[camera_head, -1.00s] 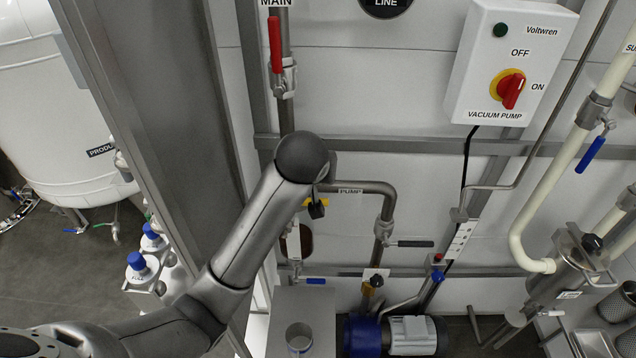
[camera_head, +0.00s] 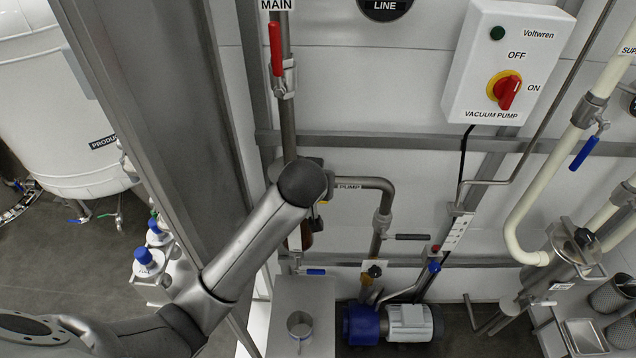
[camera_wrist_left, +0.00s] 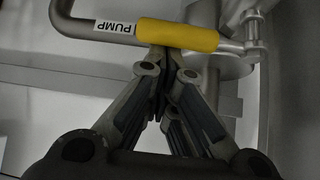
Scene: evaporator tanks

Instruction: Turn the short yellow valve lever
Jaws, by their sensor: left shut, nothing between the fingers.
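The short yellow valve lever (camera_wrist_left: 178,36) lies crosswise near the top of the left wrist view, in front of a grey pipe labelled PUMP. My left gripper (camera_wrist_left: 165,62) is shut and empty, with its fingertips together right at the lever's lower edge. I cannot tell whether they touch it. In the head view my left wrist covers most of the lever and the gripper; only a sliver of yellow (camera_head: 324,202) shows beside the PUMP pipe (camera_head: 365,184). My right gripper is not in view.
A red lever (camera_head: 276,49) sits on the vertical pipe above. A vacuum pump switch box (camera_head: 508,65) hangs at the upper right. A blue-handled lever (camera_head: 315,272) and a pump motor (camera_head: 408,324) are below. A steel post (camera_head: 165,130) stands close to my left arm.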

